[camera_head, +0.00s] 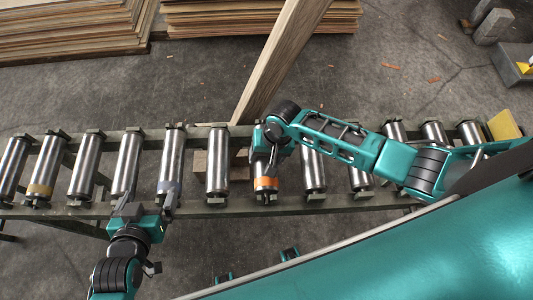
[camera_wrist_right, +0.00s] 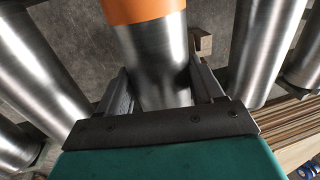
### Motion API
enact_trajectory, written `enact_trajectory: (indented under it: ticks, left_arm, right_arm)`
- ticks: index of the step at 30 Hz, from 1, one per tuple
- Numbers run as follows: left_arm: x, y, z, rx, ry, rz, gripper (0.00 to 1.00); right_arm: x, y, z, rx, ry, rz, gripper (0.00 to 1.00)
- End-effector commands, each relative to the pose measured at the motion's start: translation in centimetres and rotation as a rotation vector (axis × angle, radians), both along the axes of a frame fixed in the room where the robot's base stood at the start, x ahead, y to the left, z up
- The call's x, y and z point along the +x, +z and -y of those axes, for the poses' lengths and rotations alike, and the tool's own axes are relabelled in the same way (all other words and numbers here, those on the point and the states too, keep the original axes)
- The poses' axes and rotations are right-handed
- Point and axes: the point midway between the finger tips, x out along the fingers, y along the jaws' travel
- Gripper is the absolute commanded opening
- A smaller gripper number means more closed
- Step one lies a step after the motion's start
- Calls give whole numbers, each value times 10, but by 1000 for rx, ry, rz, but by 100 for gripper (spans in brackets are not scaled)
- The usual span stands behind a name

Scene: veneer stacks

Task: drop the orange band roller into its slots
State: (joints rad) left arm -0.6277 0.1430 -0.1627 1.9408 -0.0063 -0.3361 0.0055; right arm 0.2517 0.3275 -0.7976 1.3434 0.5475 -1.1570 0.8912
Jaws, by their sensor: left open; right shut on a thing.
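The orange band roller (camera_head: 265,170) is a steel cylinder with an orange band near its lower end, lying across the conveyor frame in the head view. My right gripper (camera_head: 273,146) is shut on it near its upper end. In the right wrist view the roller (camera_wrist_right: 160,62) stands between the two fingers of my right gripper (camera_wrist_right: 163,88). My arm hides part of its upper end, and I cannot tell whether its ends sit in the slots. My left gripper (camera_head: 148,201) is open and empty at the lower rail, near a grey-banded roller.
The conveyor's lower rail (camera_head: 226,209) carries several other steel rollers, with neighbours (camera_head: 217,160) and (camera_head: 312,170) on both sides. A wooden beam (camera_head: 280,62) leans behind the upper rail. Veneer stacks (camera_head: 70,30) lie at the back.

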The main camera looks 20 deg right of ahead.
Motion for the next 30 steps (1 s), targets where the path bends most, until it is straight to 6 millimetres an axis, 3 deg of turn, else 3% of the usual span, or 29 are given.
enact_trajectory:
  ticks: [10,11,19,26,30]
  left_arm:
    - [2,-4,0,1,0,4,96]
    - [2,-3,0,0,0,5,96]
    - [3,-3,0,0,0,6,96]
    - [3,-3,0,0,0,6,96]
    - [3,1,0,0,0,5,96]
  right_arm:
    - [1,-8,0,2,0,1,30]
    - [1,-7,0,1,0,2,69]
    - [0,-7,0,1,0,1,95]
    - [-1,-9,1,-2,0,-3,96]
    - [-1,1,2,-1,0,-1,96]
